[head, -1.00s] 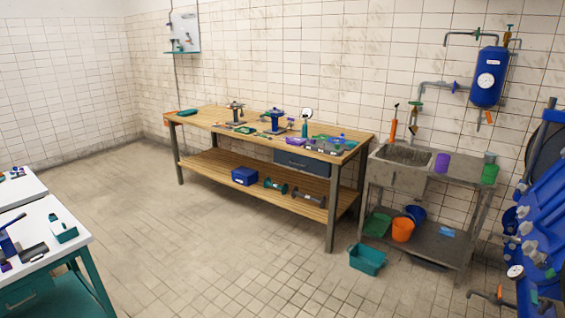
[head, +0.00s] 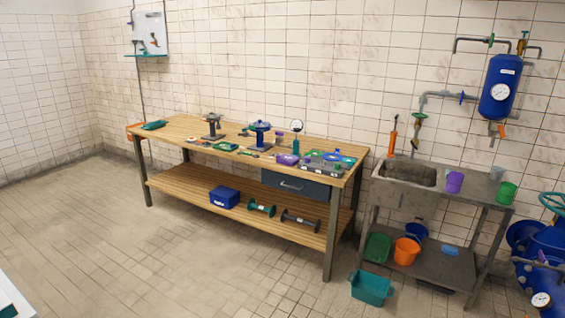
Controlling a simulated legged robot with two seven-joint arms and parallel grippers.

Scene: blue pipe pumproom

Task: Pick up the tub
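A teal open tub (head: 370,289) sits upright on the tiled floor, in front of the left end of the sink stand (head: 432,268) and right of the workbench's near leg. It looks empty, though its bottom is hard to see from here. Neither of my grippers shows in the head view, so nothing of mine is seen near the tub.
A long wooden workbench (head: 220,196) with tools stands along the wall. The stand's lower shelf holds a green basin (head: 378,247), an orange bucket (head: 405,251) and a blue bucket (head: 417,231). Blue pipework (head: 545,245) is at right. Floor before the bench is clear.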

